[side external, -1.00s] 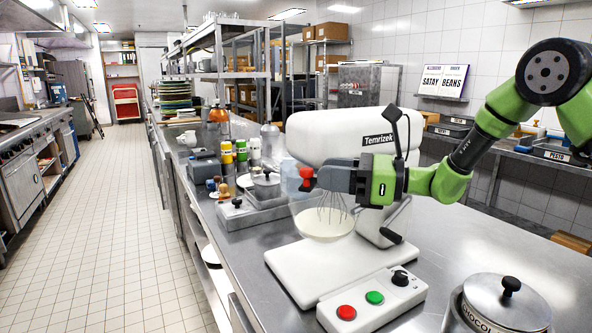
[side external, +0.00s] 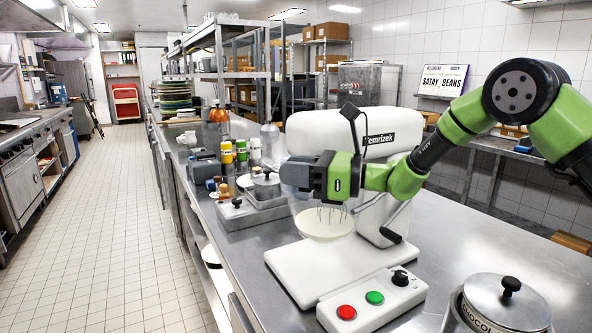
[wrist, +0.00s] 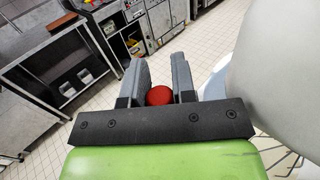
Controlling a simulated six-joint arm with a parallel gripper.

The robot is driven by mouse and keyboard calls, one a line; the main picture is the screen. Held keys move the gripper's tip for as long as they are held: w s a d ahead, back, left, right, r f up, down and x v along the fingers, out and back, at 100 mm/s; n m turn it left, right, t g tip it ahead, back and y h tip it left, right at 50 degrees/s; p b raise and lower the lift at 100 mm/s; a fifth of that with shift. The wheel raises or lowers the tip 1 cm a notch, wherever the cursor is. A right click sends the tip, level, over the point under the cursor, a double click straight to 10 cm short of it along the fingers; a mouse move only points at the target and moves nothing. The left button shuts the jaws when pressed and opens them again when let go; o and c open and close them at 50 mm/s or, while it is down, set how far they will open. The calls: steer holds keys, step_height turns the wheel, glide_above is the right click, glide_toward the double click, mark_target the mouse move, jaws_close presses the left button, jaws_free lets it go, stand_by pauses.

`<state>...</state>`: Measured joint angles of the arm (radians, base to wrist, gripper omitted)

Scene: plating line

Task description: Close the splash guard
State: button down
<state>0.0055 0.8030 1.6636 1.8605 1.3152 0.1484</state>
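The splash guard is a clear shell at the mixer (side external: 352,135), hard to make out; a pale edge near the white bowl (side external: 325,223) may be part of it. A red knob (wrist: 160,95) shows in the wrist view between the two grey fingers of my gripper (wrist: 160,72), close to the palm. The fingers stand apart, one on each side of the knob, but I cannot tell if they press on it. In the side view my gripper (side external: 290,175) points left in front of the mixer head, above the bowl, and hides the knob. A wire whisk (side external: 332,214) hangs in the bowl.
A control box with red and green buttons (side external: 374,298) stands in front of the mixer. Lidded pans (side external: 250,207) and bottles (side external: 240,150) stand to the left. A lidded pot (side external: 505,300) is at the front right. The counter right of the mixer (side external: 470,235) is clear.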

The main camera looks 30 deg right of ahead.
steer(key=shift+s, duration=0.1)
steer(key=shift+s+d+n+g+y, duration=0.5)
steer(key=shift+n+g+y, duration=0.1)
steer(key=shift+g, duration=0.1)
steer(key=s+d+n+g+y, duration=0.4)
steer(key=d+n+g, duration=0.5)
steer(key=g, duration=0.4)
steer(key=shift+s, duration=0.55)
steer(key=shift+d, duration=0.1)
steer(key=c, duration=1.2)
jaws_free()
steer(key=shift+c, duration=0.2)
